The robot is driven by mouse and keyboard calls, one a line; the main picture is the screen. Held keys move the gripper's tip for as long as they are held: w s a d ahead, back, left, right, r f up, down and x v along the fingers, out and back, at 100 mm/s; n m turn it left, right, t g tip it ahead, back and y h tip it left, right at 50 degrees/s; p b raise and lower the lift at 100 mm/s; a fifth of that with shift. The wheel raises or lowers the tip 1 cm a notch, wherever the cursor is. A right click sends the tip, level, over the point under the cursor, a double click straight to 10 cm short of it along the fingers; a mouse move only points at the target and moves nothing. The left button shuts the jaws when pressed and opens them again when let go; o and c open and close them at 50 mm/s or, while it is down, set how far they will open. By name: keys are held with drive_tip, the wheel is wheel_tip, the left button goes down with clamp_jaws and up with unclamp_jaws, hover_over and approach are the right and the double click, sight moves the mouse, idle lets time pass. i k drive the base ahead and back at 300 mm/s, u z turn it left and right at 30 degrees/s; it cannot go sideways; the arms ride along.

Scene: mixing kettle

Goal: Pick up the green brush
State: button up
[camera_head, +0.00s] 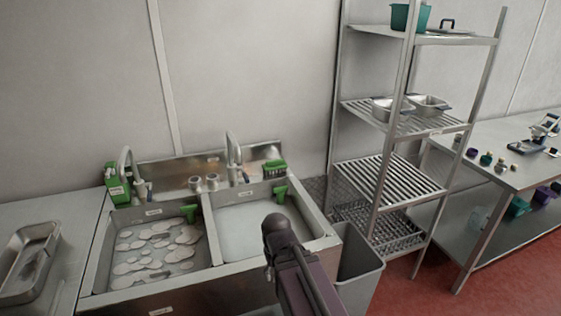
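A green brush (275,169), a small block with bristles on its upper side, appears to rest on the back right ledge of the double sink (205,236). My arm rises from the bottom edge in front of the right basin. Its rounded dark joint shows, but no gripper fingers can be made out. The visible part of my arm is nearer the camera than the brush and does not cover it.
The left basin holds soapy water with foam patches; the right holds pale water. Green tabs (280,193) hang at both basins. Two faucets (233,150) stand behind. A green box (117,184) stands left, a grey bin (358,268) and wire shelf (392,180) right.

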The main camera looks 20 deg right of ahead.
sight(276, 165)
drive_tip(key=z, duration=0.2)
drive_tip(key=i, duration=0.95)
drive_tip(key=z, duration=0.1)
